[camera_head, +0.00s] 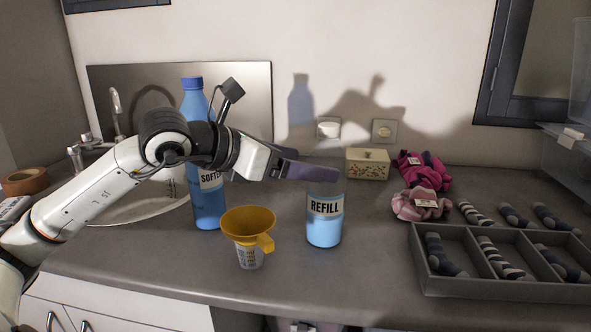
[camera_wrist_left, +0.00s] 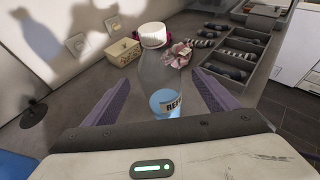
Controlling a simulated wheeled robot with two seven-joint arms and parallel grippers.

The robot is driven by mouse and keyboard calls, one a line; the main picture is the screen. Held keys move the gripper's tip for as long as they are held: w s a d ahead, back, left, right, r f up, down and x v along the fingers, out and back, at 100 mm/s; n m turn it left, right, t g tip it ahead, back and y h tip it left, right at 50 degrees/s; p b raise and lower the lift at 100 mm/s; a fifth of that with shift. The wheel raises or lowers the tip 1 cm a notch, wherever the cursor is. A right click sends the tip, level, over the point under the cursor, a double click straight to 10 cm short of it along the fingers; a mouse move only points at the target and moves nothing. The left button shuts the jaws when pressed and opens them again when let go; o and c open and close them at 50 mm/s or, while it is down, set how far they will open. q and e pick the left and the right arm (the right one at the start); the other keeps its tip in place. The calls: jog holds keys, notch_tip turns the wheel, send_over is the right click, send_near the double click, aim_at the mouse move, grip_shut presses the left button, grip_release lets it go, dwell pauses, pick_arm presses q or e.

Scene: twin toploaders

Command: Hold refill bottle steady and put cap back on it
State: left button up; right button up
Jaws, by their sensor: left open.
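The refill bottle (camera_head: 325,225) is clear with pale blue liquid and a REFILL label. It stands upright on the counter. In the left wrist view, the refill bottle (camera_wrist_left: 165,103) stands between the spread fingers of the left gripper (camera_wrist_left: 161,88), with gaps on both sides. A white round piece (camera_wrist_left: 152,35) is at the bottle's top; I cannot tell whether it is the cap or the neck. No separate loose cap shows.
A yellow funnel (camera_head: 248,222) in a small measuring cup stands just left of the bottle. A blue softener bottle (camera_head: 208,205) is behind it by the sink (camera_head: 125,210).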

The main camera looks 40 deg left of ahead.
pick_arm(q)
jog(key=shift+v, duration=0.8)
jog(key=shift+a, duration=0.1)
